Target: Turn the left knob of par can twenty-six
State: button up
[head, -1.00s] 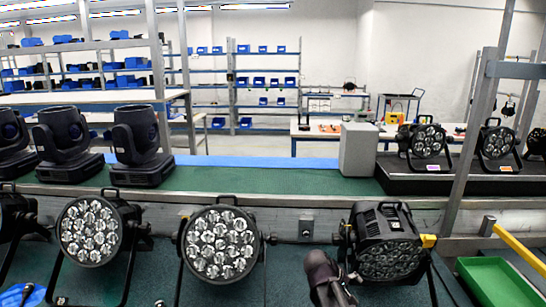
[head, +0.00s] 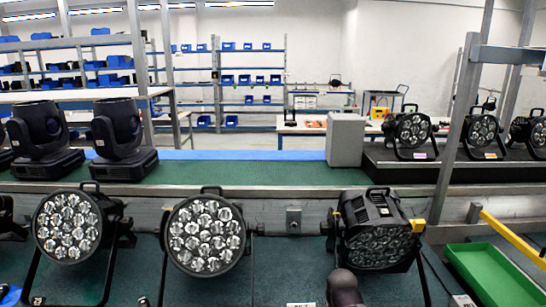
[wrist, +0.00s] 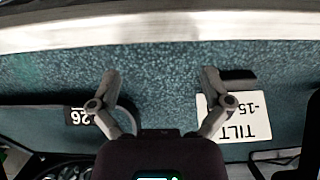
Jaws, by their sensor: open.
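A black par can (head: 375,232) stands turned in its yoke at the right of the front row in the head view. A dark knob-like part (head: 331,226) sits at its left side. The wrist view shows a dark "26" label (wrist: 79,117), upside down, and a white "TILT -15" card (wrist: 232,117). My gripper (wrist: 161,74) is open and empty, its two fingers spread over the green mat. In the head view my dark arm end (head: 345,287) is low in front of this par can; its fingers are not clear there. No knob is between the fingers.
Two par cans (head: 207,234) (head: 70,228) face forward to the left. A metal rail (head: 270,215) runs behind the row. A green tray (head: 490,275) and yellow bar (head: 513,238) lie at right. A metal post (head: 455,130) rises behind.

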notch_tip(320, 180, up, 13)
jog(key=p, duration=1.2)
jog(key=shift+d, duration=0.2)
jog(key=shift+f, duration=0.1)
dwell(0.5)
jog(key=c, duration=0.6)
jog(key=shift+d, duration=0.2)
